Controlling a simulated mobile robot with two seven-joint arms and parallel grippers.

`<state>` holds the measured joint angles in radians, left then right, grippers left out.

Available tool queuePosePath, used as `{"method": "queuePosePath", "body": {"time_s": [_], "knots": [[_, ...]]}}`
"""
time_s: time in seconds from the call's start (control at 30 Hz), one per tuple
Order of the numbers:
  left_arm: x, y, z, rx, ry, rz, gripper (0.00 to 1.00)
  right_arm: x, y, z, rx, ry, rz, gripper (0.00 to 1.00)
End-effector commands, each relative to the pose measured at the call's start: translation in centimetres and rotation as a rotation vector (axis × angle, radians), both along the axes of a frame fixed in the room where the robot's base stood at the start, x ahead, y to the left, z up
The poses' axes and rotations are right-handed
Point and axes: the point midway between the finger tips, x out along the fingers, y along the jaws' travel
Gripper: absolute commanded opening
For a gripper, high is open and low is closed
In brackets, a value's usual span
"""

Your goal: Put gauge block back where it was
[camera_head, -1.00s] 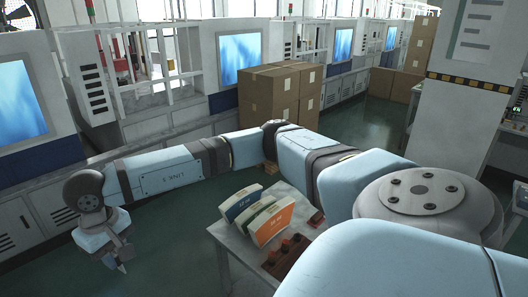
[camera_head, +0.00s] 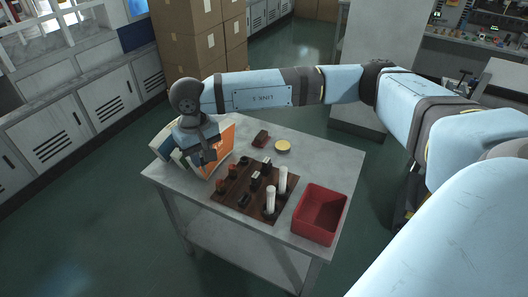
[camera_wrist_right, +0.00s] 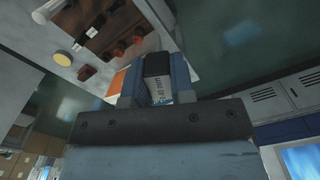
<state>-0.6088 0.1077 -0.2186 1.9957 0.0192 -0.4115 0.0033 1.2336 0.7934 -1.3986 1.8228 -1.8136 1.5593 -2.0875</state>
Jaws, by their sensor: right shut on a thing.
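My right gripper (camera_head: 206,156) is above the left side of the table, close by the upright cards. In the right wrist view its fingers (camera_wrist_right: 157,74) are shut on the gauge block (camera_wrist_right: 158,90), a dark block with a white face printed in mm. The block is hard to make out in the head view. The dark wooden board (camera_head: 225,195) lies on the table, to the right of and below the gripper in the head view. It holds several small dark blocks and two white cylinders. It also shows at the top of the wrist view (camera_wrist_right: 112,37). My left gripper is not in view.
The orange-fronted upright cards (camera_head: 222,148) stand right beside the gripper. A red bin (camera_head: 320,213) is at the table's right. A yellow disc (camera_head: 283,146) and a brownish-red block (camera_head: 261,139) lie at the back. The table top (camera_head: 318,158) is bare at the back right.

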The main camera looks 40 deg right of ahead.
Motion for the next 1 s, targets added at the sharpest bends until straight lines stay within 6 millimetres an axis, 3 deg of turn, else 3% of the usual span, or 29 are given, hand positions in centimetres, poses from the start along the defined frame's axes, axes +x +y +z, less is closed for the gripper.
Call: {"method": "queuePosePath", "body": {"time_s": [0.03,0.1,0.3,1.0], "knots": [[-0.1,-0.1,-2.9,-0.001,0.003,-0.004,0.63,0.4,0.0,-3.3,0.001,-0.002,-0.048,0.00],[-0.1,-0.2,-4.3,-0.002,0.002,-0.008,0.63,1.0,-0.2,-5.1,0.001,-0.004,-0.160,0.00],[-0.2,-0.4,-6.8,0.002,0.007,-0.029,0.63,2.2,-1.0,-7.8,0.007,-0.006,-0.681,0.00],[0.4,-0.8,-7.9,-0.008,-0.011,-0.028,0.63,3.2,-6.5,-7.3,0.019,0.013,-2.763,0.00]]}}
